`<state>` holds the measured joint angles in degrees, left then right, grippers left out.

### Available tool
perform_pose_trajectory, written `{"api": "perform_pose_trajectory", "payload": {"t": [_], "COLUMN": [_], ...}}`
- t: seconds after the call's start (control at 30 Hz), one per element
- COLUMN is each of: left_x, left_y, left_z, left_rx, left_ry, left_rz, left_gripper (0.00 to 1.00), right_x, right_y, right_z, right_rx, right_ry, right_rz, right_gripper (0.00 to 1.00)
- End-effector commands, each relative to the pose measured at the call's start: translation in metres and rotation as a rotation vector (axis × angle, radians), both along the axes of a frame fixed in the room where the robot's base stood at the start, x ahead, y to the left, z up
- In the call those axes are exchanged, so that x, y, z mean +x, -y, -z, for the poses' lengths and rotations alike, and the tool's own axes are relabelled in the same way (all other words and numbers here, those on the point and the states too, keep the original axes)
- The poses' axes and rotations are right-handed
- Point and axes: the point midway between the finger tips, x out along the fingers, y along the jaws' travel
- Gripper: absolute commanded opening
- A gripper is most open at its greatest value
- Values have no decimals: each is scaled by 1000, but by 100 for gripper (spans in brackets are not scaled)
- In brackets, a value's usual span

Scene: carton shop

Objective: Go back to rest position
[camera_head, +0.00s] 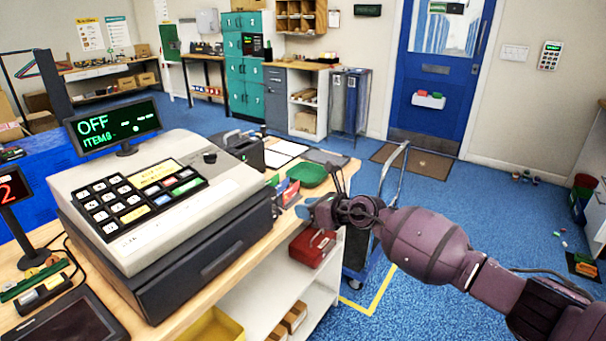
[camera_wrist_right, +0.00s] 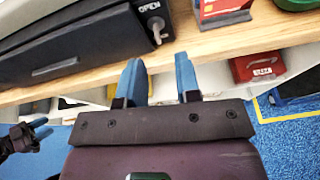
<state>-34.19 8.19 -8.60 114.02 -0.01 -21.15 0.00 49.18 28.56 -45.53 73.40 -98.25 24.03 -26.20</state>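My right gripper (camera_head: 308,210) is at the counter's front edge, right of the cash register (camera_head: 165,200), its arm coming in from the right. In the right wrist view its two blue fingers (camera_wrist_right: 158,72) stand apart with nothing between them, in front of the wooden counter edge (camera_wrist_right: 215,48). My left gripper (camera_wrist_right: 36,134) shows small at the left edge of the right wrist view, with blue fingertips; its opening is unclear. It is not seen in the head view.
The register's drawer (camera_wrist_right: 70,55) is closed, with a key in the lock beside it. A green tray (camera_head: 307,175) lies on the counter. A red box (camera_head: 312,247) sits on the shelf below. A hand trolley (camera_head: 392,180) stands behind my right arm.

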Motion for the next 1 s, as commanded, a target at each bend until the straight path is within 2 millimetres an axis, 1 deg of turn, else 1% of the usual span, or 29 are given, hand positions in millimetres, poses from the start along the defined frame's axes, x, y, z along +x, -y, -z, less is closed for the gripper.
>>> {"api": "perform_pose_trajectory", "payload": {"t": [0.07,0.17,0.2,0.23,0.3,0.37,0.43,0.57,0.6,0.67,0.8,0.87,1.0], "left_x": [0,0,0,0,0,0,-1,-2,-3,-4,-5,-5,-5], "left_y": [0,0,0,0,0,0,0,0,0,0,-1,-1,-1], "left_z": [0,0,0,0,0,0,0,1,2,2,2,2,2], "left_rx": [0,-1,0,-1,-1,-1,0,-1,-1,-1,0,0,0], "left_ry": [0,0,0,0,0,0,-1,-4,-5,-7,-9,-9,-9], "left_rz": [0,-1,0,-1,-1,-1,-1,-2,-2,-3,-4,-4,-4], "left_gripper": [43,43,43,43,43,43,43,43,43,43,43,43,43], "right_x": [-1,-4,-6,-8,-15,-21,-29,-44,-49,-57,-79,-89,-119], "right_y": [-8,-19,-24,-27,-27,-24,-17,6,16,29,61,75,105], "right_z": [-16,-55,-73,-85,-101,-108,-111,-99,-91,-79,-43,-26,14], "right_rx": [127,353,455,529,701,848,1016,1323,1410,1532,1778,1872,2070], "right_ry": [-43,-115,-148,-178,-264,-349,-460,-682,-750,-848,-1049,-1125,-1278], "right_rz": [26,59,68,75,100,127,165,258,291,341,463,515,638], "right_gripper": [31,31,31,31,31,31,31,31,31,31,31,31,31]}}
